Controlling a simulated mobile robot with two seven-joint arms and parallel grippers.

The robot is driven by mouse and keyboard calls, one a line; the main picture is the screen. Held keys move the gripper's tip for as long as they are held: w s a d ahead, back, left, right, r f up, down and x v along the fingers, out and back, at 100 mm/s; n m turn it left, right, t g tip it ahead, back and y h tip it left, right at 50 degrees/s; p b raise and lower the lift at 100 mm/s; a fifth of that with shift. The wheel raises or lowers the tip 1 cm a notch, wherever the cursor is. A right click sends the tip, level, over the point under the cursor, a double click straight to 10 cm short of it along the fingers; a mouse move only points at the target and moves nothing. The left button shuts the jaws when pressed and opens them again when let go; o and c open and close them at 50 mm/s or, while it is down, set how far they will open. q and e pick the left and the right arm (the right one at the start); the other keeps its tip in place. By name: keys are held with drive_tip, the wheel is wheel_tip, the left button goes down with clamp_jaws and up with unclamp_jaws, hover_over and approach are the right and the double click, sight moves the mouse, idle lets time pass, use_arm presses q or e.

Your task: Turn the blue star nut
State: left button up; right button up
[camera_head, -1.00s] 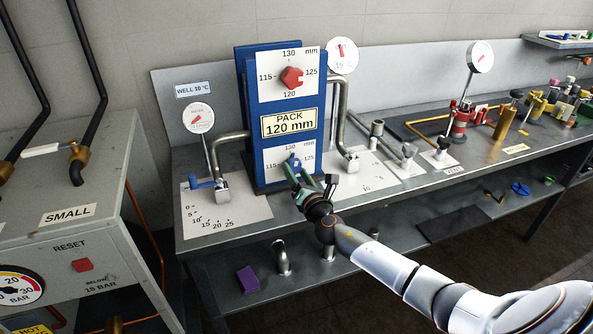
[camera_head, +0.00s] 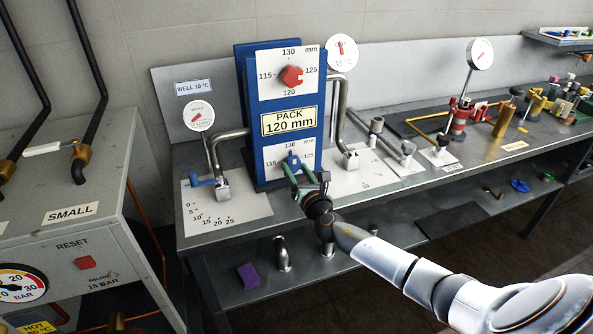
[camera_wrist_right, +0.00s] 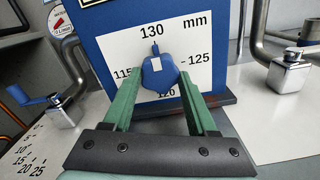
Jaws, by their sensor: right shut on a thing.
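The blue star nut (camera_head: 294,160) sits on the lower white scale plate of the blue pack. In the right wrist view the nut (camera_wrist_right: 159,78) shows a white mark on its face, and its small pointer stands up toward 130. My right gripper (camera_head: 298,170) has its green fingers on either side of the nut and is shut on it. The fingers hide part of the lower scale. My left gripper is not in view.
A red star nut (camera_head: 290,76) sits on the upper scale plate. A blue lever valve (camera_head: 203,181) stands left of the pack, and a chrome pipe (camera_head: 346,120) bends down on its right. A purple block (camera_head: 248,276) lies on the lower shelf.

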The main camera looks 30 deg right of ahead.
drive_tip(key=o, duration=1.4)
drive_tip(key=shift+c, duration=0.2)
drive_tip(key=v, duration=1.2)
drive_tip(key=shift+s, duration=0.25)
drive_tip(key=shift+a, duration=0.1)
drive_tip(key=s+a+f+m+g+y, duration=0.1)
drive_tip(key=s+a+f+m+g, duration=0.3)
drive_tip(key=f+m, duration=0.35)
drive_tip(key=s+a+f+m+g+y, duration=0.2)
drive_tip(key=s+a+f+m, duration=0.35)
drive_tip(key=f, duration=0.25)
drive_tip(key=s+a+f+m+g+y, duration=0.2)
drive_tip(key=s+a+f+m, duration=0.3)
drive_tip(key=s+a+m, duration=0.4)
drive_tip(key=s+m+y, duration=0.1)
drive_tip(key=s+m, duration=0.2)
drive_tip(key=m, duration=0.2)
drive_tip(key=shift+a+m+p, duration=0.35)
drive_tip(key=shift+m, duration=0.05)
